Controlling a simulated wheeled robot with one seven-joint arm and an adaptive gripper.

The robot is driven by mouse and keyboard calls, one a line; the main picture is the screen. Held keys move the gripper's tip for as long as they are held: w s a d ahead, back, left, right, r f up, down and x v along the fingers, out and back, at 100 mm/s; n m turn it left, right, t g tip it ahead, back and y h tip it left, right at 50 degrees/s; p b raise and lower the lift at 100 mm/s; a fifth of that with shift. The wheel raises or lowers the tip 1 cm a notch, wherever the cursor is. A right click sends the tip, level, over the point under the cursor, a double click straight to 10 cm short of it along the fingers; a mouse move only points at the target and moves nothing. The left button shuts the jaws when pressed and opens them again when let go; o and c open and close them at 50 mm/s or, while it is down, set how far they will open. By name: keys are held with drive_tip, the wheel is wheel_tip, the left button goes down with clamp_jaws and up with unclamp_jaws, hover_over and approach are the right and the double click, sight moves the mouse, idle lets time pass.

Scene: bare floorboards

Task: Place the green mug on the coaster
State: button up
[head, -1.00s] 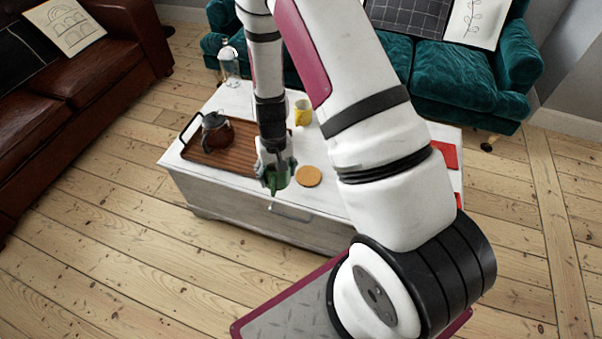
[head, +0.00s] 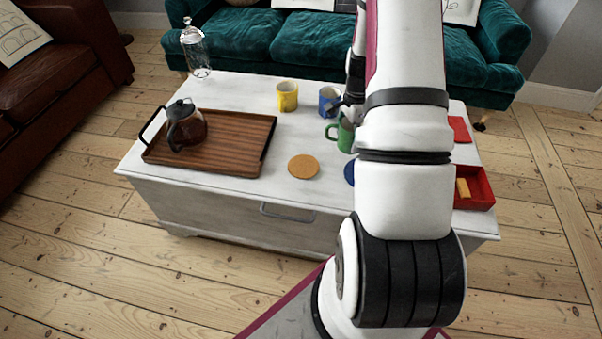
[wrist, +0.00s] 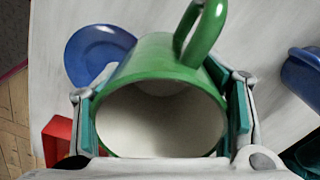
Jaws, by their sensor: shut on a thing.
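The green mug (head: 345,137) is in my gripper (wrist: 165,110), its pads against both sides in the wrist view. There the mug (wrist: 160,65) shows its pale inside and its handle at the top. In the head view it is right of and beyond the coaster, partly hidden by my arm; I cannot tell whether it touches the table. The coaster (head: 303,166), a round orange-brown disc, lies bare on the white table near its front edge. It is not seen in the wrist view.
On the white table (head: 225,190) are a wooden tray (head: 225,140) with a coffee pot (head: 186,127), a yellow mug (head: 287,96), a blue mug (head: 328,98), a partly hidden blue saucer (wrist: 98,52) and a red tray (head: 480,187). A glass jar (head: 196,50) stands at the back left.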

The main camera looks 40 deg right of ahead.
sight(302, 166)
drive_tip(key=shift+s+d+f+m+b, duration=0.3)
drive_tip(key=shift+d+m, duration=0.2)
drive_tip(key=w+a+b, duration=0.1)
drive_tip(key=w+a, duration=0.1)
drive_tip(key=a, duration=0.2)
drive_tip(key=w+a+f+b, duration=0.1)
drive_tip(key=w+a, duration=0.1)
drive_tip(key=a, duration=0.2)
drive_tip(key=w+a+b, duration=0.1)
drive_tip(key=w+a, duration=0.2)
drive_tip(key=a, duration=0.2)
drive_tip(key=shift+w+a+f, duration=0.1)
drive_tip(key=shift+f, duration=0.1)
drive_tip(key=shift+c, duration=0.2)
drive_tip(key=f+b, duration=0.1)
drive_tip(key=f, duration=0.2)
drive_tip(key=shift+w+a+f+b, duration=0.15)
drive_tip(key=shift+a+f+b, duration=0.05)
drive_tip(key=shift+f+b, duration=0.15)
drive_tip(key=o, duration=1.8)
drive_tip(key=shift+r, duration=0.1)
